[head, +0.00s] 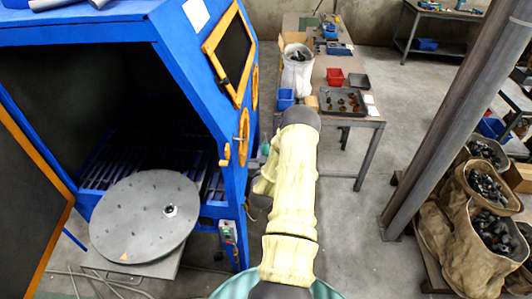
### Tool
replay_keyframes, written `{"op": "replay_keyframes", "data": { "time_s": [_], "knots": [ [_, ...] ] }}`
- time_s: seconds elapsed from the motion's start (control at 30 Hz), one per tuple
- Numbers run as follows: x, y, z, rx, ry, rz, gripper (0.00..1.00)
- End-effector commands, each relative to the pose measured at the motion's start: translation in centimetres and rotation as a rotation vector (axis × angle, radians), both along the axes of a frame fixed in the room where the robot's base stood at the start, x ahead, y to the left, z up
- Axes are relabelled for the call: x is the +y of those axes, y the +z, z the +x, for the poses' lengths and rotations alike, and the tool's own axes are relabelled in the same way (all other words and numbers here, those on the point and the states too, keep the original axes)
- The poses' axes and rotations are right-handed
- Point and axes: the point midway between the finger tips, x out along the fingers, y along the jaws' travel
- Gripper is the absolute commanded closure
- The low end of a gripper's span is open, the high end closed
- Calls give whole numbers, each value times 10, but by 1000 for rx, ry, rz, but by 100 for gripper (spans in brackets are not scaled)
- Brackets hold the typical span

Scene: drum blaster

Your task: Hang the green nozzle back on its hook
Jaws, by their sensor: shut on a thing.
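A small green piece (265,149), which looks like the green nozzle, shows beside the blue cabinet's right side, just left of my raised arm. My gripper (257,164) is small and partly hidden behind my arm, close to the cabinet wall. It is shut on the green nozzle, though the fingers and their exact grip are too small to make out. I cannot make out the hook.
The blue blasting cabinet (183,40) stands open at left, with a round grey turntable (145,217) out front. A workbench (372,122) with bins stands behind my arm. A steel post (448,120) and sacks of parts (450,222) stand right. Floor between is clear.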

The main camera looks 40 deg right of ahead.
Motion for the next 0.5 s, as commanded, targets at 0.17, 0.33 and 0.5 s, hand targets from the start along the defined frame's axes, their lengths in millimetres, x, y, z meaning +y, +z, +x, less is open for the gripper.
{"op": "replay_keyframes", "data": {
  "time_s": [0.17, 0.33, 0.5],
  "knots": [
    [6, 0, 7, -2, 1, -1, 100],
    [11, -1, 13, -1, 1, 0, 100],
    [16, -2, 19, -1, 1, 0, 100]
  ]
}}
